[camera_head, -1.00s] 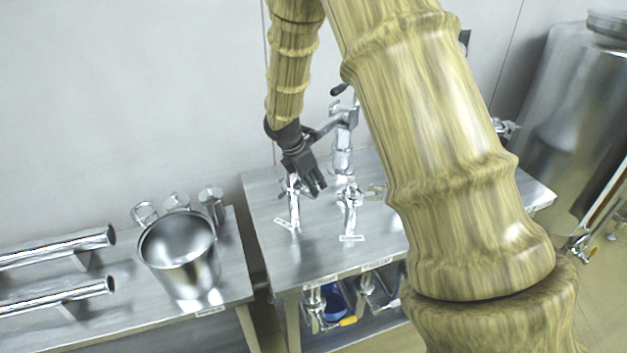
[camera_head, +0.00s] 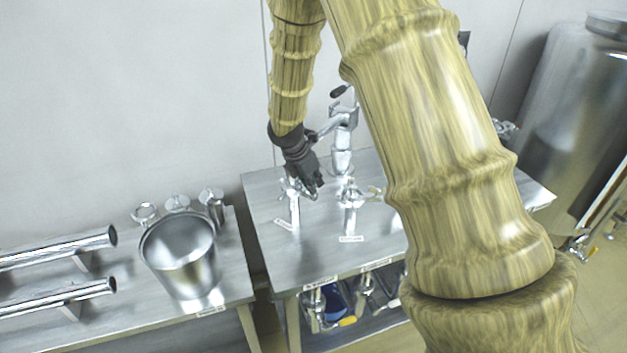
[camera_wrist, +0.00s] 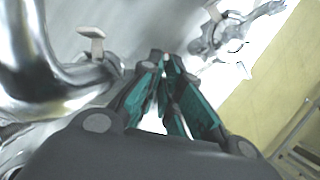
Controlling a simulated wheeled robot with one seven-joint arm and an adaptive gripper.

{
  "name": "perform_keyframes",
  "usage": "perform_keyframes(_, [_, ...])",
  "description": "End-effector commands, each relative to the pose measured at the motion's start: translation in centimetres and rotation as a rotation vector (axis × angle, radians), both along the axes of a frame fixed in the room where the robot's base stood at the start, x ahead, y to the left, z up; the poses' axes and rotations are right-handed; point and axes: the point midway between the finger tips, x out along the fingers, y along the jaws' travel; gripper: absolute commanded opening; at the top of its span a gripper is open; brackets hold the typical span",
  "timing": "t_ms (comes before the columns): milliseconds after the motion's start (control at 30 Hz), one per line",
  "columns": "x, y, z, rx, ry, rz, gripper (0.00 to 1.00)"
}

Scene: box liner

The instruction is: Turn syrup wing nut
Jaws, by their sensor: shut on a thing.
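My gripper (camera_head: 313,192) points down at the top of the left of two small metal stands (camera_head: 295,212) on the steel table. In the wrist view its teal-padded fingers (camera_wrist: 166,66) are drawn together at the tips. They are shut on the small wing nut at that stand's top, which the fingers mostly hide. The right stand (camera_head: 350,220) carries a similar clamp with a wing nut, apart from my gripper; a metal clamp also shows at the upper right in the wrist view (camera_wrist: 232,38). The labels by the stands are too small to read.
A metal press-like fixture (camera_head: 342,135) stands close behind my gripper. A metal bucket (camera_head: 182,283) and pipes (camera_head: 55,248) sit on the left table. Valves hang under the table's front edge. The table front (camera_head: 318,250) is clear.

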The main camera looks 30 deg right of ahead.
Motion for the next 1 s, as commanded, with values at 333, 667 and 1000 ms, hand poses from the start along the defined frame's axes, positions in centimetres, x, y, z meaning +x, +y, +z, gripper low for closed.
perform_keyframes(333, [-0.13,0.00,0.14,0.000,0.002,0.231,0.00])
perform_keyframes(667, [-0.07,-0.05,0.05,-0.001,0.001,0.344,0.00])
perform_keyframes(1000, [-0.05,-0.05,0.02,-0.001,0.000,0.356,0.00])
